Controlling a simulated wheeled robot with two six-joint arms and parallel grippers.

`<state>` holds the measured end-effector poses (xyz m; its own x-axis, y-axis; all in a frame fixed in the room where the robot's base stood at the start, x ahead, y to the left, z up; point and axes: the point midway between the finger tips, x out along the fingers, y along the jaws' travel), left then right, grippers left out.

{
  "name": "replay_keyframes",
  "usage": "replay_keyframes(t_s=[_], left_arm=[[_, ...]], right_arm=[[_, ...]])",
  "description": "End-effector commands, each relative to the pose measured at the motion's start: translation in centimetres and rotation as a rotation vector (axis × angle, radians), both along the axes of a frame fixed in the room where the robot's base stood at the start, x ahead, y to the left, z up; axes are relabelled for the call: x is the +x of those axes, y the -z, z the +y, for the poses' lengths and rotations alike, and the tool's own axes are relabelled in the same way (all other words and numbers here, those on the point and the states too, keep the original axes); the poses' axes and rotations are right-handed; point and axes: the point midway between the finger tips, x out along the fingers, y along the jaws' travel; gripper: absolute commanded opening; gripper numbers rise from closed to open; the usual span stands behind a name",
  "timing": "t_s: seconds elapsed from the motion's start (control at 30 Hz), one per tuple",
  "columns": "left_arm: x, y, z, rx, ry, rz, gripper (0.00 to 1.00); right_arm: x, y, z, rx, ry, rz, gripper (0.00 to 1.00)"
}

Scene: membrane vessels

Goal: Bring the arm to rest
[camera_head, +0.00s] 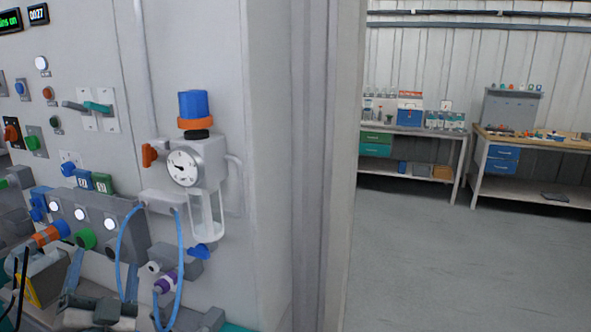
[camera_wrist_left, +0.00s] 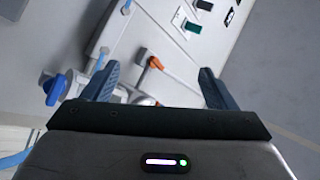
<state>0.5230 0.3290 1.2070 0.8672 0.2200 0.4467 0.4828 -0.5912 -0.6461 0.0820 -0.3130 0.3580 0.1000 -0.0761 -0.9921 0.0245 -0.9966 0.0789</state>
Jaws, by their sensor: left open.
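My left gripper (camera_head: 102,280) is low at the left of the head view, in front of the grey wall panel (camera_head: 262,150). In the left wrist view its two blue-grey fingers (camera_wrist_left: 158,85) stand wide apart with nothing held between them. An orange-ended lever (camera_wrist_left: 155,63) shows beyond the gap between the fingers, apart from them. Part of my left arm is cut off by the lower edge of the head view. My right gripper is not in view.
A gauge unit (camera_head: 183,167) with a blue-and-orange cap (camera_head: 194,108) projects from the panel. Blue hoses (camera_head: 181,265) hang below it, near my gripper. Buttons and switches cover the panel's left side. Open floor (camera_head: 440,260) and two workbenches (camera_head: 415,134) lie at right.

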Motion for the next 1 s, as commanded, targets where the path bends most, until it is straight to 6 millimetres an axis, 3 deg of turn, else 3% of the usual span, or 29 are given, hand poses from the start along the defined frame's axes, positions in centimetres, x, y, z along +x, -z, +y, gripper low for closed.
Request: replay_keyframes(t_s=[0.03, 0.2, 0.3, 0.4, 0.6, 0.8, 1.0], left_arm=[[-0.6, 4.0, 0.7, -0.107, -0.019, 0.118, 0.80], [-4.5, 16.3, 1.4, -0.419, -0.088, 0.519, 0.80], [-8.3, 22.6, 0.5, -0.562, -0.122, 0.750, 0.80], [-12.2, 27.2, -0.8, -0.670, -0.150, 0.950, 0.80], [-19.2, 32.6, -3.5, -0.808, -0.182, 1.253, 0.80], [-25.9, 35.5, -6.1, -0.904, -0.200, 1.515, 0.80], [-23.7, 41.6, -5.4, -0.904, -0.215, 1.518, 0.80]], right_arm=[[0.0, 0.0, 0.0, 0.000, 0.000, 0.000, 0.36], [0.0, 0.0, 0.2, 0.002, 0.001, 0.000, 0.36], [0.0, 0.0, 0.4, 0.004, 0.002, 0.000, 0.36], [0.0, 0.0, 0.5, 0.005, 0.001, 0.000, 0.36], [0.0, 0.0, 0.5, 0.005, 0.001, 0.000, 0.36], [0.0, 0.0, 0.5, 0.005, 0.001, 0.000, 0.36], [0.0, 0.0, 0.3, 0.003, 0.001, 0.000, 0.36]])
